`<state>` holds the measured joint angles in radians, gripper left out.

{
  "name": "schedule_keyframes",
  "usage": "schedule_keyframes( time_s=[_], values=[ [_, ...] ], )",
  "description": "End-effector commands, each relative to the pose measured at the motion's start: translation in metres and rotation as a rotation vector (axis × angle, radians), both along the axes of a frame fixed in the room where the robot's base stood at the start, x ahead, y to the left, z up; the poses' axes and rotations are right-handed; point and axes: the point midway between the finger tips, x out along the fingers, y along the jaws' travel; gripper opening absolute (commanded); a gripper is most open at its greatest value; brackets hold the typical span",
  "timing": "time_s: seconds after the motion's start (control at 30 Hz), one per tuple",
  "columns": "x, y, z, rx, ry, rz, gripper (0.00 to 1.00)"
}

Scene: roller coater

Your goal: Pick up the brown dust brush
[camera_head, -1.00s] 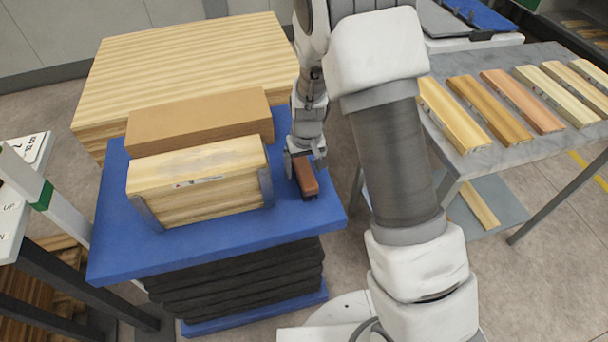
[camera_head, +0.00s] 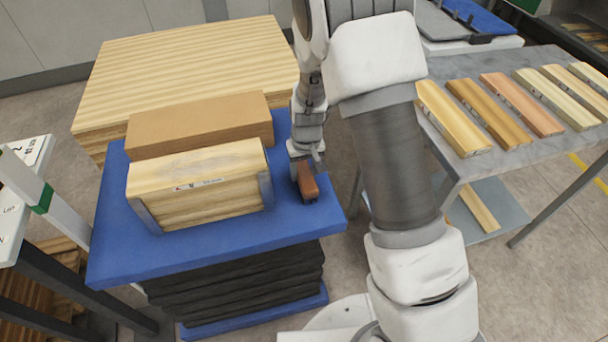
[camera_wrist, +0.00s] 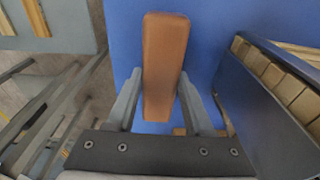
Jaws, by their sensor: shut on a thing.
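The brown dust brush (camera_head: 307,183) is at the right part of the blue table top (camera_head: 240,228), right of the wood stack. My gripper (camera_head: 303,165) is around it from above. In the wrist view the brush (camera_wrist: 163,65) lies lengthwise between the two fingers of my gripper (camera_wrist: 160,100), which are shut on its sides. The brush's underside is hidden, so I cannot tell whether it touches the table.
A bundle of light wood strips (camera_head: 205,190) in a grey holder stands close left of the brush, with a brown block (camera_head: 200,122) behind it. A grey table (camera_head: 480,160) with several wood samples stands at the right.

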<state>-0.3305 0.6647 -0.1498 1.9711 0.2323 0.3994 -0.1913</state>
Motion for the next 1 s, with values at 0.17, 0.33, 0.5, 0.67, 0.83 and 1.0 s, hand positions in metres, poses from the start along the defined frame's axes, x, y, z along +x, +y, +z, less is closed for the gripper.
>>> schedule_keyframes(
  time_s=[0.17, 0.33, 0.5, 0.67, 0.83, 1.0],
  values=[
    [0.0, 0.0, 0.006, 0.0, -0.002, 0.0, 0.0],
    [0.001, 0.0, 0.026, 0.002, -0.004, 0.001, 0.0],
    [-0.018, -0.004, 0.054, 0.001, -0.002, 0.0, 0.0],
    [-0.051, -0.012, 0.074, 0.001, -0.002, 0.001, 0.0],
    [-0.08, -0.018, 0.092, 0.001, -0.002, 0.001, 0.0],
    [-0.1, -0.023, 0.104, 0.001, -0.002, 0.0, 0.0]
  ],
)
